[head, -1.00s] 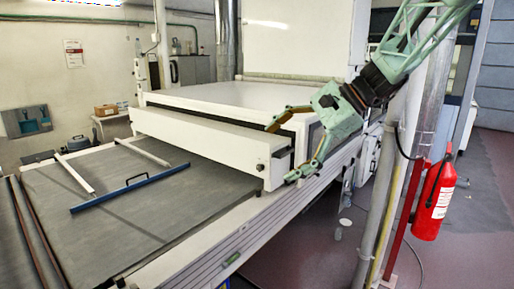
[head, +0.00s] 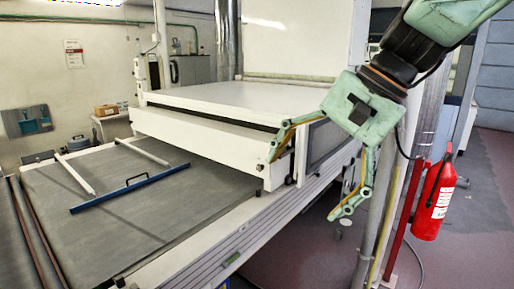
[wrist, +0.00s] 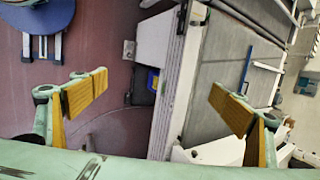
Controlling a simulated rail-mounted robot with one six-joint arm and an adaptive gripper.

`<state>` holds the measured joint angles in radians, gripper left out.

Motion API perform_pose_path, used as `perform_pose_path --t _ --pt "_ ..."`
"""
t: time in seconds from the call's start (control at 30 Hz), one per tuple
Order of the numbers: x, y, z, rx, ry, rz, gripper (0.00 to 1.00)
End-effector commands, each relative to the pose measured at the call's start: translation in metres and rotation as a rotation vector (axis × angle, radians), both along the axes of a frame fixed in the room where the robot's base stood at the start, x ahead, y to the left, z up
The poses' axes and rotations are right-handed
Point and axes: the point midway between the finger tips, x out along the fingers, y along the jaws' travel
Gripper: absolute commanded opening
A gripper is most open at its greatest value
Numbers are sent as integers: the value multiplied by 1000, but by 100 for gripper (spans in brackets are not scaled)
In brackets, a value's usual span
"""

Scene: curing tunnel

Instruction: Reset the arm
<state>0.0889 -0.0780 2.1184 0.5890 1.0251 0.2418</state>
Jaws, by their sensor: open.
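My gripper (head: 308,178) is green with yellow finger pads. In the head view it hangs at the right front corner of the white tunnel housing, pointing down and to the left. Its fingers are spread wide and nothing is between them. In the wrist view, my gripper (wrist: 160,108) also shows open and empty, with one pad at the left and one at the right. Between and beyond the pads lie the machine's side rail (wrist: 178,75) and the dark red floor. I cannot tell whether a fingertip touches the housing.
The white housing (head: 225,100) stands beside the grey conveyor bed (head: 150,225). A blue bar with a handle (head: 130,188) and white rails lie on the bed. A red fire extinguisher (head: 433,205) hangs on a post at the right. Open floor (head: 300,245) lies in front.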

Motion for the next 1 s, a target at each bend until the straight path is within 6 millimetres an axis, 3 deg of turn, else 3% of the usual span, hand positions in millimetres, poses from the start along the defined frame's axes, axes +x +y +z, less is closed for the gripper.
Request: perform_pose_path --t 0.4,1.0 --pt "-80 -25 -7 -168 -83 138 91" --pt "-179 -70 -26 -411 -198 337 91"
